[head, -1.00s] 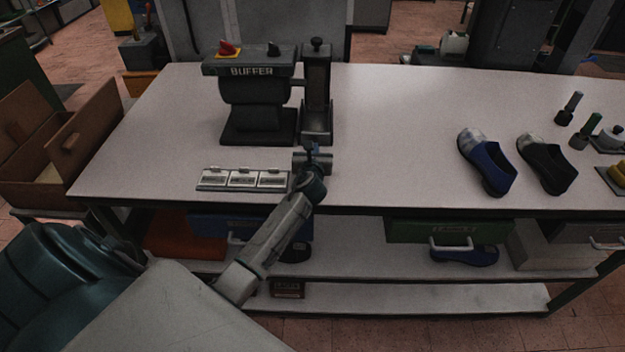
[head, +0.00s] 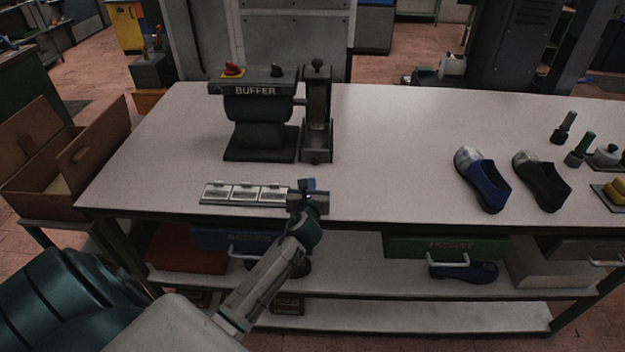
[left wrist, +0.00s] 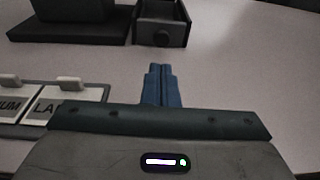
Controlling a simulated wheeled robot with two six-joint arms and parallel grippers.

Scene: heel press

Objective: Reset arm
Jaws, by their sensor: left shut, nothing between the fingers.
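My left gripper (head: 307,186) is over the front edge of the workbench (head: 390,130), just right of a row of labelled plates. In the left wrist view its blue fingers (left wrist: 161,85) are together with nothing between them. They point across the bare bench top toward the buffer machine. My left arm comes in from the lower left in the head view. My right gripper is not in view.
The buffer (head: 258,110) stands at the back left of the bench. Labelled plates (head: 246,193) lie in front of it. A blue shoe (head: 484,184) and a dark shoe (head: 543,184) sit on the right. The bench middle is clear.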

